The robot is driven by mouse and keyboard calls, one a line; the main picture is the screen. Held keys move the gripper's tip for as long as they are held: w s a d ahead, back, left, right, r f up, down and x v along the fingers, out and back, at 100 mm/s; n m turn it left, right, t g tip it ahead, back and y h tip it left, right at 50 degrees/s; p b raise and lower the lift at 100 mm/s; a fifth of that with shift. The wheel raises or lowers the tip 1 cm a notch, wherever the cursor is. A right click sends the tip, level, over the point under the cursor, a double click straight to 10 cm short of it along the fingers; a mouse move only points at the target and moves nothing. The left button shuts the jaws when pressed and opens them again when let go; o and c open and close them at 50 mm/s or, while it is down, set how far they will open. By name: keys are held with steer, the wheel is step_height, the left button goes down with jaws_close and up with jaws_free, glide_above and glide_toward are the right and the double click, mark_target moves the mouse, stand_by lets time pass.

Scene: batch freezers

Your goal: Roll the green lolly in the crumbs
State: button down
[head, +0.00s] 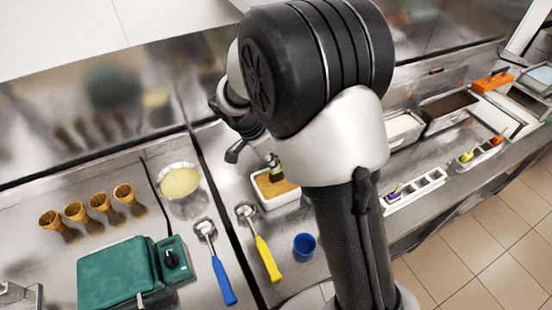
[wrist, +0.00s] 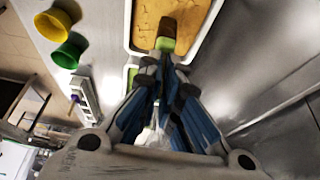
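My gripper (wrist: 160,68) is shut on the hidden stick of a green lolly (wrist: 163,44). The lolly's far part is brown and a light green band shows near the fingertips. It is over the white tray of tan crumbs (wrist: 152,12), with its brown end at or very near the crumbs; I cannot tell if they touch. In the head view the lolly (head: 274,166) points down at the crumb tray (head: 282,205), and my arm hides part of that area.
Green (wrist: 68,52) and yellow (wrist: 52,22) cups show in the wrist view. A white slotted holder (head: 415,188) is to the right. Cones (head: 76,212) and a green-lidded machine (head: 118,272) are left.

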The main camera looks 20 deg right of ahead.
mark_target(270, 172)
steer(key=shift+f+b, duration=2.6)
steer(key=shift+f, duration=0.1)
steer(key=shift+r+b, duration=0.1)
steer(key=shift+b, duration=0.2)
steer(key=shift+d, duration=0.15)
steer(key=shift+w+d+b, duration=0.15)
steer(key=shift+d+b, duration=0.2)
steer(key=shift+d, duration=0.25)
steer(key=shift+s+a+b, duration=0.15)
steer(key=shift+a+b, duration=0.2)
steer(key=shift+a, duration=0.45)
steer(key=shift+s+a+b, duration=0.15)
steer(key=shift+a+b, duration=0.2)
steer(key=shift+a, duration=0.4)
steer(key=shift+w+d+b, duration=0.15)
steer(key=shift+d+b, duration=0.1)
steer(key=shift+d, duration=0.55)
steer(key=shift+w+d+b, duration=0.15)
steer(key=shift+d+b, duration=0.1)
steer(key=shift+d, duration=0.55)
steer(key=shift+s+a+b, duration=0.15)
steer(key=shift+a+b, duration=0.15)
steer(key=shift+a, duration=0.55)
